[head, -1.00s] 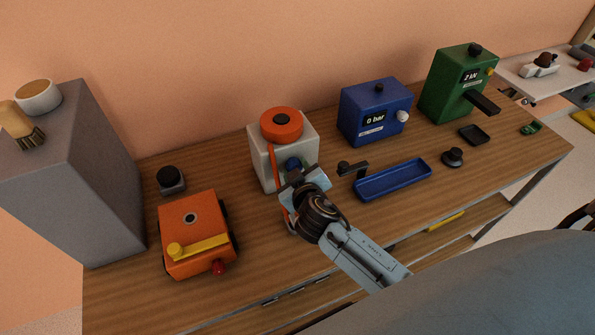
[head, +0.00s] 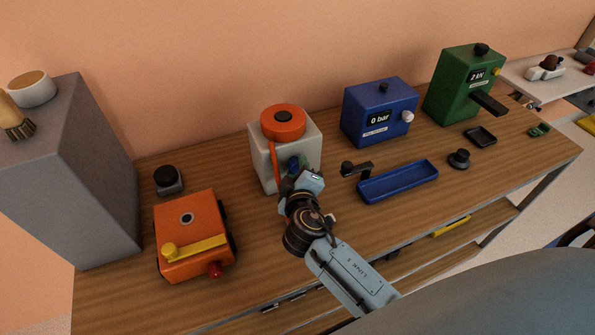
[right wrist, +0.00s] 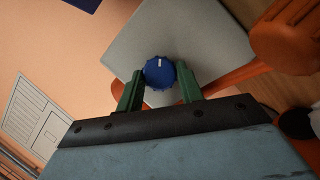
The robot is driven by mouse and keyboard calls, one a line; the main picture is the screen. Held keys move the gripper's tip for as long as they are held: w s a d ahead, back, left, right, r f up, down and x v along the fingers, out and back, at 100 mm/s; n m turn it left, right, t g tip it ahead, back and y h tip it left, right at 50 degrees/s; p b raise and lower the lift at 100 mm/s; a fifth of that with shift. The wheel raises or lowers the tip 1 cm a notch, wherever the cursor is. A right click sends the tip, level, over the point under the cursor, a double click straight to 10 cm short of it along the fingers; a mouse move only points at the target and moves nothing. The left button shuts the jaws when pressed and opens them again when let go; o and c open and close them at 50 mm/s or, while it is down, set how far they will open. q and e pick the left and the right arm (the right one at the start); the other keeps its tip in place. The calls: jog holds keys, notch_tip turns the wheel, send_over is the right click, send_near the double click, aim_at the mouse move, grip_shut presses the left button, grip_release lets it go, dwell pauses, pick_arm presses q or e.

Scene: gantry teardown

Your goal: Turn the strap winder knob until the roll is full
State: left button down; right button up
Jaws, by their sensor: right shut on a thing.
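The strap winder (head: 308,146) is a white box on the wooden bench with an orange roll (head: 283,122) on top. An orange strap (head: 274,160) runs down its front from the roll. A blue knob with a white mark sits on the box's front face; it shows clearly in the right wrist view (right wrist: 159,73). My right gripper (right wrist: 158,90) is shut on the knob, with one green finger on each side. In the head view my right gripper (head: 300,176) covers most of the knob. My left gripper is not in view.
An orange box with a yellow lever (head: 195,247) stands left of the winder. A blue gauge box (head: 378,112), a blue tray (head: 398,182) and a green gauge box (head: 463,88) stand right. A grey block (head: 70,170) fills the far left. Bench is clear before the winder.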

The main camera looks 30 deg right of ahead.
jog(key=o, duration=1)
jog(key=b+v, duration=0.1)
jog(key=v, duration=1.2)
jog(key=shift+s, duration=0.25)
